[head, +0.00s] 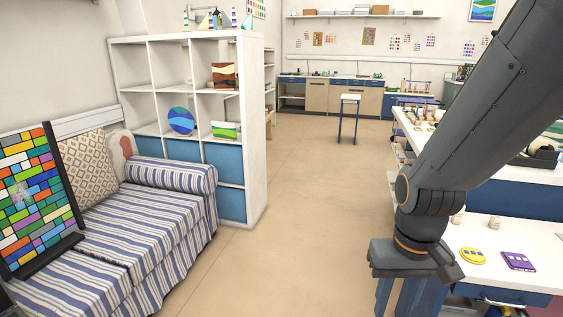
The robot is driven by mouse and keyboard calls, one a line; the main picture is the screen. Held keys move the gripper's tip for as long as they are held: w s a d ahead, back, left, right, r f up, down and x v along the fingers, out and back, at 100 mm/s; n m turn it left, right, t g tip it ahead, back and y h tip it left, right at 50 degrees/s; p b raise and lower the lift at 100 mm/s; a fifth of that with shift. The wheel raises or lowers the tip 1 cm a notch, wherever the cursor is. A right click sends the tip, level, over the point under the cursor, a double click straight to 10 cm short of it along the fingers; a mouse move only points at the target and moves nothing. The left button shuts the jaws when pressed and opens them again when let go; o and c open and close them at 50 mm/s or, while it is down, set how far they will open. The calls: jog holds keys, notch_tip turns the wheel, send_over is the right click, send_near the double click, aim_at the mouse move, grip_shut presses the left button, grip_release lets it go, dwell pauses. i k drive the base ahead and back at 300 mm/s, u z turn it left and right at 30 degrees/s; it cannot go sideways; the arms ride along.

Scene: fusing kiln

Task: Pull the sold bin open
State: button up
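Blue bins fill the lower cubbies of the white shelf unit (256,130) on the left. An upper blue bin (222,163) and a lower blue bin (231,205) show at its right end, and both look shut. I see no readable label, so I cannot tell which is the sold bin. The striped daybed and bolster hide the other lower fronts. My gripper (400,295) hangs at the lower right, well apart from the bins. Its fingertips are not clearly shown, so I cannot tell whether it is open.
A striped daybed (150,235) stands before the shelf unit, with a bolster (170,176) and a colourful glass panel (38,195). Open floor (290,230) lies in the middle. A white worktable (540,240) is at the right. A stool (349,115) stands farther back.

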aim_at(228, 158)
jog(key=i, duration=5.55)
jog(key=z, duration=0.3)
jog(key=i, duration=2.4)
jog(key=u, duration=3.75)
